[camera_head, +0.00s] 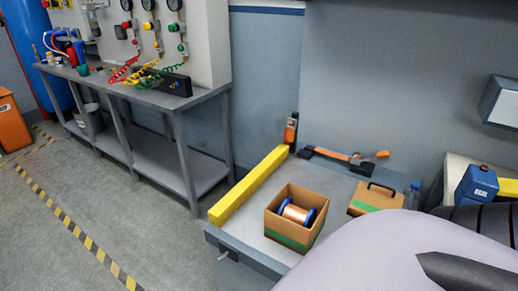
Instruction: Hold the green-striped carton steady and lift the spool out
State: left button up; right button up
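The open carton (284,227) is brown cardboard with a green stripe low on its front wall. It stands upright on the grey table (245,233), near the table's front left. The spool (296,213) has copper-coloured winding and blue end flanges. It lies on its side inside the carton, its upper part showing. The carton's inner floor is mostly hidden. Neither gripper shows in the head view, and nothing touches the carton or spool. A large pale part, probably of my own body, fills the lower right and covers the table's near right side.
A yellow beam (248,185) runs along the table's left edge. An orange-and-black tool (345,156) lies at the back. A blue container (476,184) stands far right.

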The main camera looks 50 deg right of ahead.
aim_at(287, 212)
jog(key=i, duration=2.35)
jog(key=i+z, duration=0.4)
jog(key=i+j+z, duration=0.1)
jog(key=z, duration=2.9)
jog(key=j, duration=0.1)
